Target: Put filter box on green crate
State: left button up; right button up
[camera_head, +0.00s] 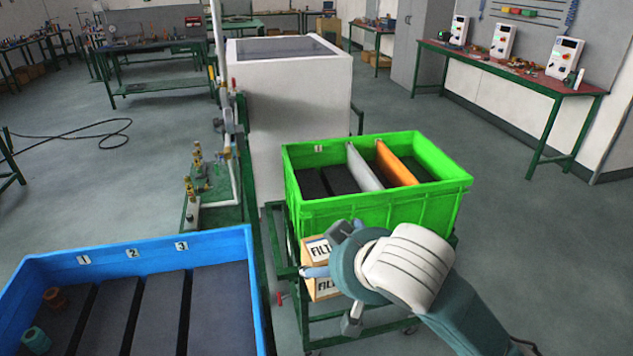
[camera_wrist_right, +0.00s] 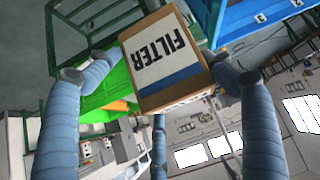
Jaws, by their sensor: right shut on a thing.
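The filter box (camera_head: 316,250) is brown cardboard with a white label reading FILTER and a blue band. It is partly hidden behind my right gripper (camera_head: 330,272), just in front of the green crate (camera_head: 385,214). In the right wrist view the box (camera_wrist_right: 168,65) sits between the fingers of my right gripper (camera_wrist_right: 163,68), which is shut on it. A second label shows lower down in the head view; I cannot tell if it is the same box. The green crate stands on a green frame, with dark slots at left and grey and orange dividers. My left gripper is not in view.
A blue crate (camera_head: 140,256) with numbered slots holds two small parts at front left. A white cabinet (camera_head: 290,100) stands behind the green crate. Pipes with brass valves (camera_head: 197,160) rise between the crates. Open floor lies to the right of the green crate.

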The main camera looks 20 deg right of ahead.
aim_at(310, 195)
jog(key=i+l+u, duration=0.15)
jog(key=l, duration=0.25)
jog(key=i+l+u, duration=0.1)
jog(key=l, duration=0.3)
jog(key=i+l+u, duration=0.15)
jog(key=l, duration=0.3)
jog(key=i+l+u, duration=0.15)
jog(key=l, duration=0.3)
jog(key=i+l+u, duration=0.15)
jog(key=l, duration=0.3)
jog(key=i+l+u, duration=0.25)
jog(key=i+l, duration=0.25)
jog(key=l, duration=0.2)
